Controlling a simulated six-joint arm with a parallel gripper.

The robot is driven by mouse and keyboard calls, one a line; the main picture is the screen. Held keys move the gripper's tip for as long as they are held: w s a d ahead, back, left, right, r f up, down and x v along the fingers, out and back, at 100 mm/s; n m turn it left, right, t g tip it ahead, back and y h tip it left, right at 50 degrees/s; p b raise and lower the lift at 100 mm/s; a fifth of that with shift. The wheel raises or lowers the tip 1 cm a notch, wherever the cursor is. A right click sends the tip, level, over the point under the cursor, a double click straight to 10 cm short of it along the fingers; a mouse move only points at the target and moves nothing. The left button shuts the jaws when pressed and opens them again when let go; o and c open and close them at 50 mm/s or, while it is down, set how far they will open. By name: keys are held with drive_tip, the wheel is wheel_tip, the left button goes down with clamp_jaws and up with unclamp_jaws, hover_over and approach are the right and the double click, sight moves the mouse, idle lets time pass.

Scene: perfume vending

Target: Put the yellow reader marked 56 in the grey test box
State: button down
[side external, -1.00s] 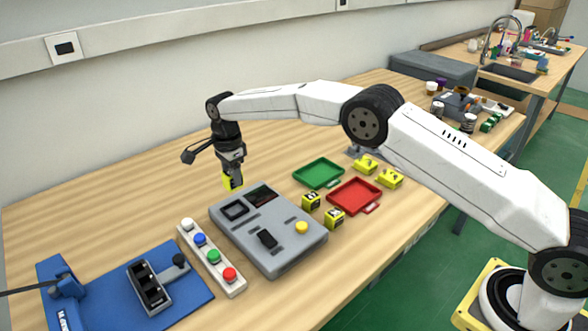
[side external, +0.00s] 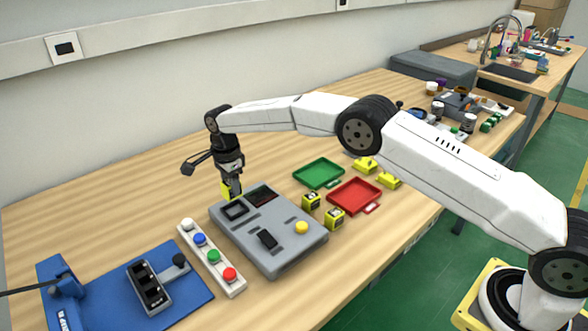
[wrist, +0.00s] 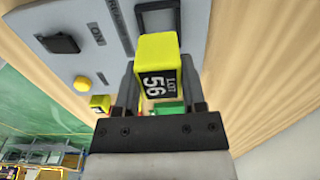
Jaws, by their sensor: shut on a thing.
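My gripper (side external: 231,190) is shut on the yellow reader (side external: 226,190). In the wrist view the yellow reader (wrist: 158,65) sits between the two fingers of my gripper (wrist: 156,85), and its black label reads LOT 56. The grey test box (side external: 285,250) lies on the table with a dark-rimmed square slot (side external: 235,210) in its far left corner. The reader is close to the box's back edge, beside that slot. In the wrist view part of the grey test box (wrist: 85,25) shows with the slot (wrist: 158,18) just beyond the reader. I cannot tell whether reader and box touch.
Two yellow readers (side external: 311,201) (side external: 334,217) stand right of the box, near a green tray (side external: 300,178) and a red tray (side external: 340,205). More yellow pieces (side external: 389,181) lie behind. A button strip (side external: 222,270) and blue fixture (side external: 195,295) are at left. The table behind the gripper is clear.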

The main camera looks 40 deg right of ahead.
drive_tip(key=shift+f, duration=1.8)
drive_tip(key=shift+f, duration=0.9)
idle(1.3)
unclamp_jaws()
idle(0.3)
drive_tip(key=shift+r, duration=0.1)
drive_tip(key=shift+r, duration=3.4)
